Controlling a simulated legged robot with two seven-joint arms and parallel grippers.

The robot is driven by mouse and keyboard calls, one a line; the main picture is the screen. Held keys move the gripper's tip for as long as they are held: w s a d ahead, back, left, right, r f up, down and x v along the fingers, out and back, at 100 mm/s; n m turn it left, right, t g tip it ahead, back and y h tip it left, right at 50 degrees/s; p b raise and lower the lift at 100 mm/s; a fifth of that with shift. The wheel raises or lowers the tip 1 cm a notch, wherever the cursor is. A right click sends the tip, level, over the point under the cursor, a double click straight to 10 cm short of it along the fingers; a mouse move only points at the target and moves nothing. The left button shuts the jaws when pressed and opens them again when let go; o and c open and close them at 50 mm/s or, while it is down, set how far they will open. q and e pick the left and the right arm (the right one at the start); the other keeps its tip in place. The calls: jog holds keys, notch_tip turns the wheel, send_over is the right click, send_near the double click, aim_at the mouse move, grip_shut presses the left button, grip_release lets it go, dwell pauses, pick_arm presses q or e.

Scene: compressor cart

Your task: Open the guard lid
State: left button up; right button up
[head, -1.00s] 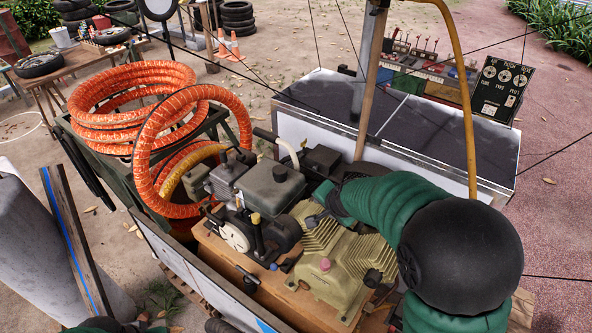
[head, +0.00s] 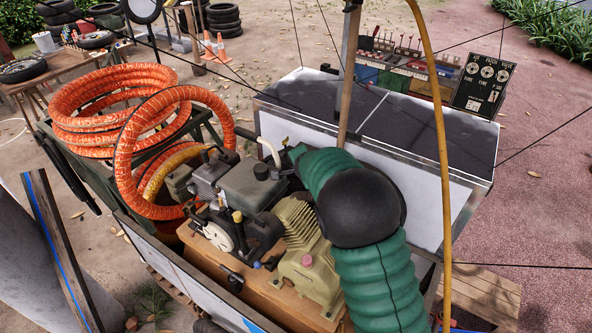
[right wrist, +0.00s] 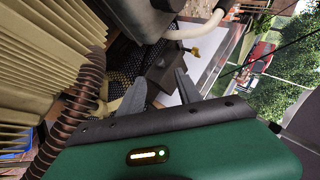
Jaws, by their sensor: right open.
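My right gripper (right wrist: 162,75) is open in the right wrist view, its two grey fingers apart. A dark box-shaped part (right wrist: 163,72) lies beyond or between the fingertips; I cannot tell if they touch it. A black perforated mesh (right wrist: 127,62), which looks like part of the guard, lies beside it to the left. I cannot clearly make out the lid's edge or handle. In the head view my green right arm reaches over the beige finned compressor (head: 305,265) and hides most of the guard area. My left gripper is out of view.
The engine (head: 250,185) stands left of my right arm, with a pale curved pipe (right wrist: 205,25) near the gripper. A ribbed brown hose (right wrist: 82,100) runs close by on the left. Orange hose coils (head: 135,120) lie left.

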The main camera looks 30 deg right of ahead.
jog(key=p+x, duration=0.1)
jog(key=x, duration=0.9)
jog(key=shift+w, duration=0.15)
grip_shut()
dwell(0.9)
